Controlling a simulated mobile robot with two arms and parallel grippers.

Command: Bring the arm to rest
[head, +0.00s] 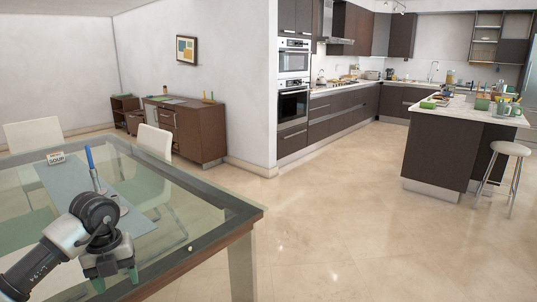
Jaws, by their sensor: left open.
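My left arm comes in from the lower left of the head view. Its left gripper (113,281) points down over the near part of the glass-topped table (225,228). The two green-grey fingers are apart and I see nothing held between them. I cannot tell how far the fingertips are above the glass. My right gripper is not in view.
A small soup box (56,158) and an upright blue-tipped object (90,160) are on the table beyond my gripper. White chairs (35,133) stand around it. Stacked ovens (293,80) stand farther back. The floor (335,225) right of the table is clear.

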